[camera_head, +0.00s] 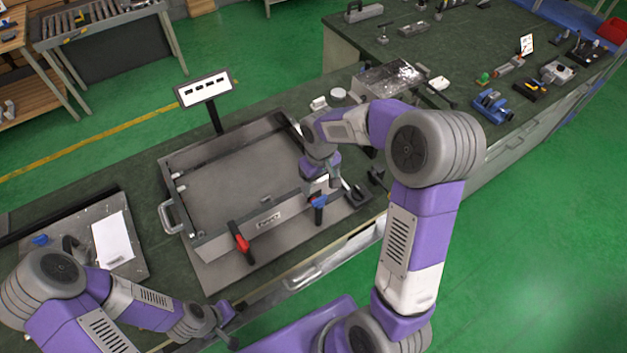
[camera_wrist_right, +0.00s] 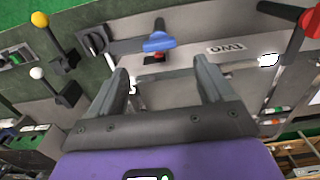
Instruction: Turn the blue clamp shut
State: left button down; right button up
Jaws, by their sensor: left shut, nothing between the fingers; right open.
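The blue clamp (camera_head: 318,202) is on the front wall of the grey metal box (camera_head: 190,245), near its right end. In the right wrist view, its blue handle (camera_wrist_right: 159,42) lies beyond my fingertips, with a dark lever running left from it. My right gripper (camera_head: 334,184) is close beside the clamp in the head view. In the wrist view, my right gripper (camera_wrist_right: 162,78) has its fingers spread with nothing gripped, the handle apart from them. My left gripper (camera_head: 226,318) is shut and empty at the front edge of the bench, far left of the clamp.
A red-handled clamp (camera_head: 241,240) is on the same wall, left of the blue one; its handle shows in the wrist view (camera_wrist_right: 310,22). A sign (camera_head: 203,88) stands behind the box. Yellow and white knobs (camera_wrist_right: 40,20) are at the wrist view's left.

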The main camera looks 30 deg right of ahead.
aim_at(318, 198)
notch_tip(318, 198, down, 7)
jog(key=shift+s+f, duration=0.1)
jog(key=shift+f, duration=0.05)
jog(key=shift+s, duration=0.1)
grip_shut()
dwell(0.5)
